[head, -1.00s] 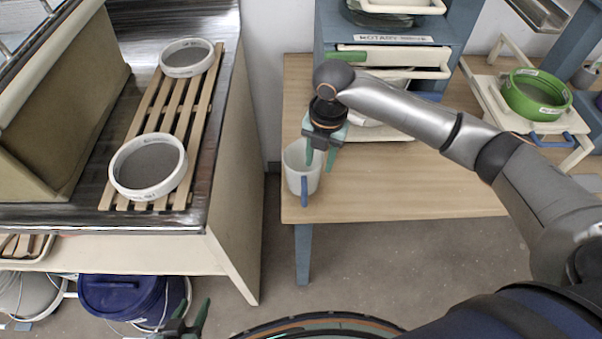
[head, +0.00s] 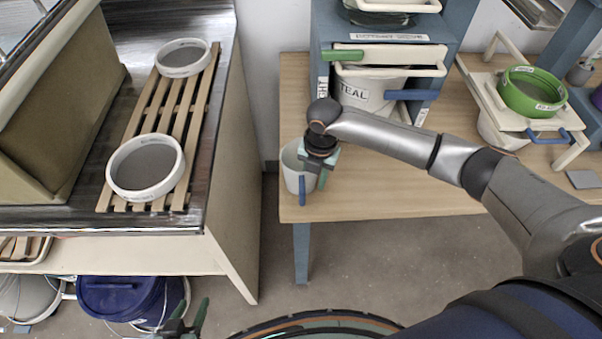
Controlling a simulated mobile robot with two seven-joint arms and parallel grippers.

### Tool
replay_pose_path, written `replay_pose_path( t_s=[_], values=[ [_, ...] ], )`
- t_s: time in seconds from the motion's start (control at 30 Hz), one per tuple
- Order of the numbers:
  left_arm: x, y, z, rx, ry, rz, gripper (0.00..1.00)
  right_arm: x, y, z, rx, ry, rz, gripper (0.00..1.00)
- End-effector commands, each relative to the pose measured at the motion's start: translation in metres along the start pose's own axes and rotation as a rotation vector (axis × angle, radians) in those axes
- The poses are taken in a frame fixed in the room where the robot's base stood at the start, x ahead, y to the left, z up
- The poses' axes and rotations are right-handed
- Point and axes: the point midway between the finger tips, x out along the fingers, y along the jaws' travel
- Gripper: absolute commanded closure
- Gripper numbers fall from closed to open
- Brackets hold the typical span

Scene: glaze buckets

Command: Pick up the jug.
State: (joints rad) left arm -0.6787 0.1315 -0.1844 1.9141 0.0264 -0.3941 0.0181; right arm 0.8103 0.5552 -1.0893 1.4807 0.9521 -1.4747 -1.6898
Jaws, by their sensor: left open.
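The jug (head: 291,180) is a white vessel with a blue handle on its front side. It stands upright near the left front corner of the wooden table. My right gripper (head: 316,178) is low at the jug's right side, pointing down, and covers part of the rim. A green finger shows just right of the handle; whether the fingers touch the jug or close on it I cannot tell. My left gripper (head: 186,319) is open and empty at the bottom edge, low in front of the left counter, away from the jug.
The wooden table (head: 400,195) has free room right of the jug. Behind stands a blue rack with a white bucket marked TEAL (head: 366,93). A green ring sieve (head: 531,92) is at right. White sieves (head: 146,168) lie on slats at left. A blue bucket (head: 120,298) is below.

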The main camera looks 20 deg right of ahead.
Motion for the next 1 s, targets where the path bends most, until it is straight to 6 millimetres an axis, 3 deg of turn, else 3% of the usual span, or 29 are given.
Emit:
replay_pose_path(
  t_s=[0.03,0.3,1.0],
  values=[
    [0.0,0.0,0.0001,0.0,0.0,0.0,0.5,-0.0003,0.0,0.0001,0.0,0.0,0.0,0.73],
    [-0.0001,0.0,0.0001,0.0,0.0,0.0,0.5,-0.0006,0.0,0.0003,0.0,0.0,0.0,1.0],
    [-0.0001,-0.0001,0.0002,0.0,0.0,0.0,0.5,-0.0003,-0.0002,0.0001,0.0,0.0,0.0,1.0]
  ],
)
